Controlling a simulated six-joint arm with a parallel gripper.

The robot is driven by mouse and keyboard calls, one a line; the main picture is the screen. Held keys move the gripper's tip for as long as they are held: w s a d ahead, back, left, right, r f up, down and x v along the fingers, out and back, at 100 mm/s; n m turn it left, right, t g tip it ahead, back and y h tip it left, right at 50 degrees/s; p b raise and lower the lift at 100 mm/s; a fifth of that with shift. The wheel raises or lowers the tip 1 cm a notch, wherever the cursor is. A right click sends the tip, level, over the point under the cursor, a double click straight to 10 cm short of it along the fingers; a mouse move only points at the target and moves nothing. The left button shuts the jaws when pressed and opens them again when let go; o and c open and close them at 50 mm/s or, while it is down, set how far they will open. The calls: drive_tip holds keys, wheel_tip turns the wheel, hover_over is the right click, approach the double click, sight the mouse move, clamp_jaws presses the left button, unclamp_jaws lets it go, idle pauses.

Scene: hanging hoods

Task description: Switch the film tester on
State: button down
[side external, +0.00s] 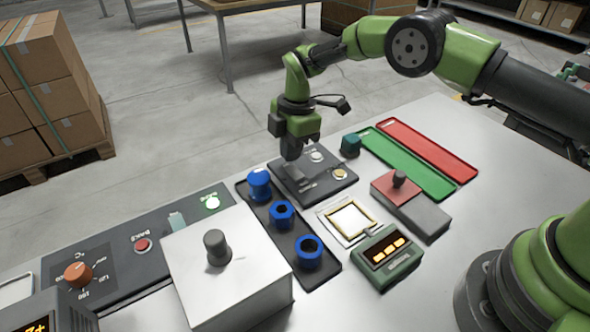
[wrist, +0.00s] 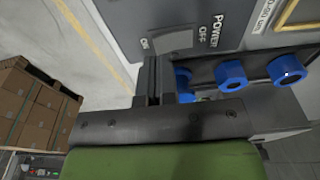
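A dark grey panel box (side external: 325,186), which I take for the film tester, lies on the table below my gripper (side external: 291,157). In the wrist view its face (wrist: 125,18) carries the words POWER, OFF and ON. A grey rocker switch (wrist: 172,41) sits between ON and OFF; I cannot tell which side is pressed. My gripper (wrist: 152,62) points down with its fingers together and nothing visible between them. Its tips are close to the ON end of the switch; contact is unclear.
Blue round parts (side external: 282,213) stand on a dark tray right beside the panel. A green display unit (side external: 388,258), a framed sheet (side external: 350,220), a red-topped block (side external: 396,188) and a metal box with a knob (side external: 217,247) are nearby. Green (side external: 415,168) and red (side external: 432,148) trays lie behind.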

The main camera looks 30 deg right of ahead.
drive_tip(key=shift+f, duration=1.15)
idle(0.4)
drive_tip(key=shift+r, duration=3.55)
